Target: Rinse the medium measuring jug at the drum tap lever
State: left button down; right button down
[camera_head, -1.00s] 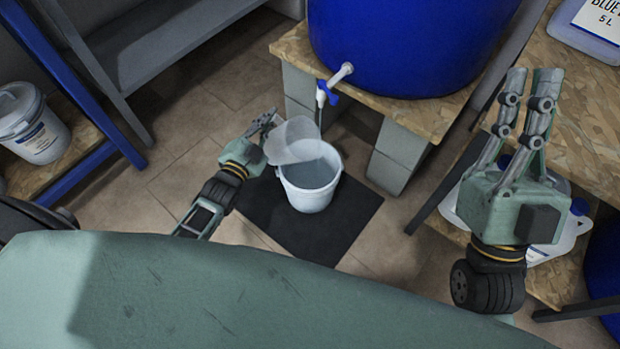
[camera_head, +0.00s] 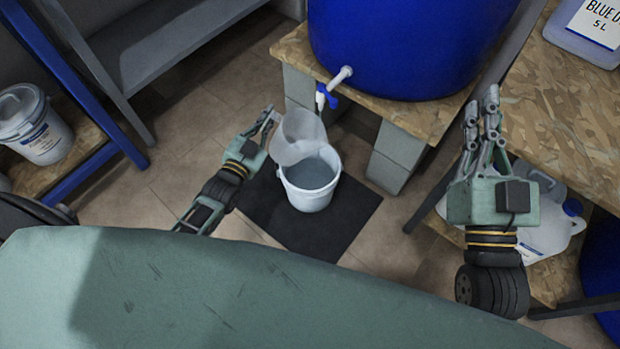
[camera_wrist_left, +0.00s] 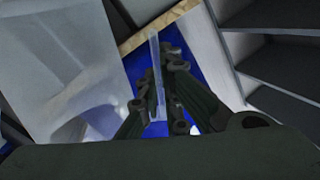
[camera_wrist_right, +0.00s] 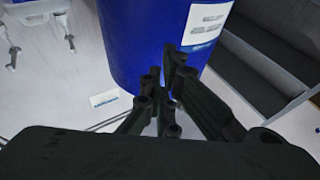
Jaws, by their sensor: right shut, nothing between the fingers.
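The clear, translucent measuring jug (camera_head: 299,138) is held beside and just below the white tap (camera_head: 341,76) with its blue lever (camera_head: 328,97). My left gripper (camera_head: 268,122) is shut on its handle; the jug fills the left side of the left wrist view (camera_wrist_left: 65,75). The jug appears tilted and overlaps the far-left rim of the white bucket (camera_head: 312,191). I cannot tell whether it holds water. My right gripper (camera_head: 482,113) is shut and empty, away from the tap at the right, in front of the wooden bench.
The blue drum (camera_head: 400,45) stands on a wooden board (camera_head: 430,115) over grey blocks (camera_head: 394,158). The bucket stands on a black mat (camera_head: 345,215). A blue-label container (camera_head: 590,30) is on the right bench (camera_head: 560,110); a lidded white bucket (camera_head: 38,130) stands at left.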

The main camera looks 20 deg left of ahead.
pick_arm(q)
jog(key=shift+r+n+p, duration=0.35)
jog(key=shift+n+p, duration=0.05)
jog(key=shift+n, duration=0.4)
jog(key=n, duration=0.1)
jog(key=r+n+p, duration=0.1)
jog(key=shift+n, duration=0.8)
pick_arm(e)
notch_tip(320, 180, down, 12)
jog(key=d+g+h, duration=0.1)
jog(key=g+h, duration=0.1)
jog(key=g, duration=0.4)
jog(key=shift+d+g, duration=0.35)
jog(key=shift+g, duration=0.05)
pick_arm(q)
jog(key=shift+r, duration=0.1)
pick_arm(e)
jog(key=shift+s, duration=0.1)
